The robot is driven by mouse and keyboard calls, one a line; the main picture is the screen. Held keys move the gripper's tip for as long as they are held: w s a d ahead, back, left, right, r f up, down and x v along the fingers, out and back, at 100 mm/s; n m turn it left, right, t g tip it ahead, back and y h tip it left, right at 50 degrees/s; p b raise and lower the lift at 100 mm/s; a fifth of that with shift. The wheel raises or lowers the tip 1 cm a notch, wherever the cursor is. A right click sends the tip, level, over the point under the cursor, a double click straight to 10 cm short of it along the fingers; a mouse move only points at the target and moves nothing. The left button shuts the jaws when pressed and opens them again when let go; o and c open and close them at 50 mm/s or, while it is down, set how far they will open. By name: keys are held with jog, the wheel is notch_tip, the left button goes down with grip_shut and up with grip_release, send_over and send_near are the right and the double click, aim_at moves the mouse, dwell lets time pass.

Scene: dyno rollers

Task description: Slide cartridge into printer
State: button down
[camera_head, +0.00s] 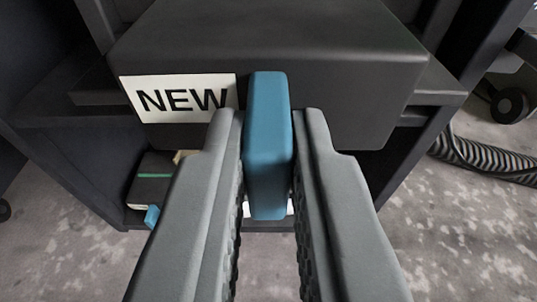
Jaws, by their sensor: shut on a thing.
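My gripper (268,165) is shut on a blue block-like piece (268,140), which stands upright between the two grey fingers. I take this piece to be the cartridge or its handle. Its far end is in front of a dark grey box-shaped body (330,100) with a white "NEW" label (180,98), possibly the printer or a large cartridge. Whether the blue piece touches or joins that dark body cannot be told. No slot opening is visible; the fingers and blue piece hide part of the front.
The dark body sits in a dark shelf unit (75,160). A dark item with a green stripe (152,178) and a small blue tab (152,217) lies on the lower shelf at left. A ribbed hose (490,160) and a wheel (508,105) are at right on the grey floor.

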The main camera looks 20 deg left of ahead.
jog(key=shift+w, duration=0.2)
dwell(0.4)
jog(key=shift+w+r+x, duration=0.1)
jog(key=shift+r+x, duration=0.55)
jog(key=shift+x, duration=2.6)
jog(key=shift+w+r+x, duration=0.1)
jog(key=shift+r+x, duration=0.5)
jog(key=shift+x, duration=2.6)
jog(key=shift+w+r+x, duration=0.15)
jog(key=shift+r+x, duration=0.5)
jog(key=shift+x, duration=2.6)
jog(key=c, duration=1.4)
grip_release()
jog(key=shift+s+a, duration=0.1)
jog(key=shift+a, duration=0.05)
jog(key=shift+o, duration=0.2)
